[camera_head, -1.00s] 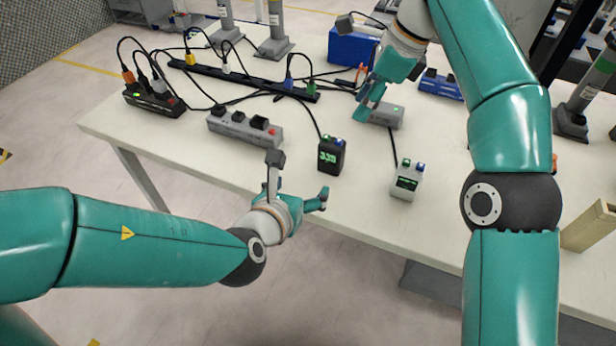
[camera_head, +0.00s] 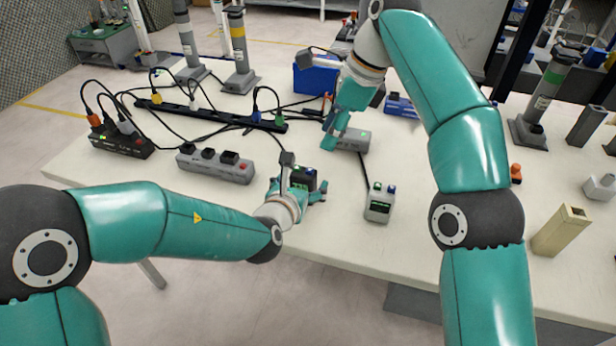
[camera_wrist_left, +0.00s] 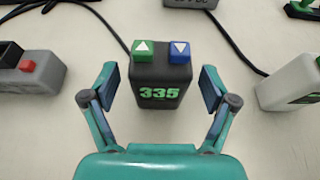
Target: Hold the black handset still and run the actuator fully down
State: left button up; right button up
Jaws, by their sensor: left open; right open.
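The black handset (camera_wrist_left: 158,82) stands upright in the left wrist view. It has a green up-arrow button (camera_wrist_left: 144,49), a blue down-arrow button (camera_wrist_left: 179,52) and a green display reading 335. My left gripper (camera_wrist_left: 160,85) is open, with one finger on each side of the handset and a gap to each. In the head view the left gripper (camera_head: 300,190) partly hides the black handset (camera_head: 303,174). My right gripper (camera_head: 333,135) is open beyond it, above the table near a grey box (camera_head: 352,139). I cannot make out the actuator for certain.
A white handset (camera_head: 380,203) stands to the right on the table (camera_head: 330,240). Grey (camera_head: 215,165) and black (camera_head: 122,142) power strips lie to the left. Cables run across the table. A blue box (camera_head: 316,78) is behind, and a beige post (camera_head: 561,232) is at the right.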

aim_at(307, 178)
pick_arm(q)
jog(key=shift+x, duration=1.9)
jog(key=shift+c, duration=0.3)
jog(key=c, duration=1.2)
pick_arm(e)
grip_shut()
